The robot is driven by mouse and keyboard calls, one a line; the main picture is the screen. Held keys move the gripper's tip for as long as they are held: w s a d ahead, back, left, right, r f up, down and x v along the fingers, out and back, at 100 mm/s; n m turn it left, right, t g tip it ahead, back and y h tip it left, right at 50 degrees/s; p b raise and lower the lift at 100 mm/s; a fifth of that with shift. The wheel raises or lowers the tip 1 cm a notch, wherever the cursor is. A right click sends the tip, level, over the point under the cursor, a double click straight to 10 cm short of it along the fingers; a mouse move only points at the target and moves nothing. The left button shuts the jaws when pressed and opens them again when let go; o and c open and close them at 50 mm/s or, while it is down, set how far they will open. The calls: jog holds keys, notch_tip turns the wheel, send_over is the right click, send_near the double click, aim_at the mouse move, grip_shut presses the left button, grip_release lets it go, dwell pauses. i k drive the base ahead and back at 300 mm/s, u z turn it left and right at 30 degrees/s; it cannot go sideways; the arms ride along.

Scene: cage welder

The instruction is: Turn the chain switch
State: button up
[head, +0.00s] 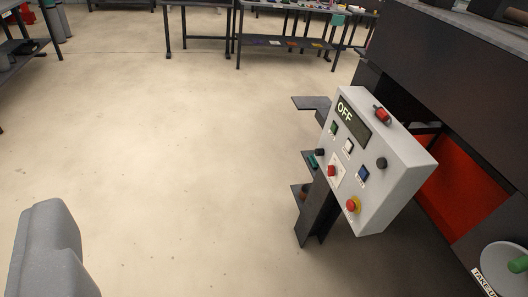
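A light grey control box (396,190) stands tilted on a dark post (317,214) at the right of the head view. Its display (347,119) reads OFF. Its face carries a green button (334,128), a white button (348,146), a blue button (363,174), a red button (332,171) and black knobs, one at the right (382,163) and one at the left (320,153). A red emergency knob on yellow (352,205) sits low. A red part (382,115) sits at the top. Labels are too small to show which is the chain switch. My gripper's fingers are not visible.
A dark machine (453,75) with a red panel (462,190) stands behind the box at right. A round grey part labelled TAKE-UP (505,262) is at bottom right. Tables (285,42) stand far back. The floor (170,150) left of the box is clear.

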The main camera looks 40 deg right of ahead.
aim_at(332, 170)
jog(key=z, duration=0.15)
jog(key=i, duration=1.3)
jog(key=z, duration=0.7)
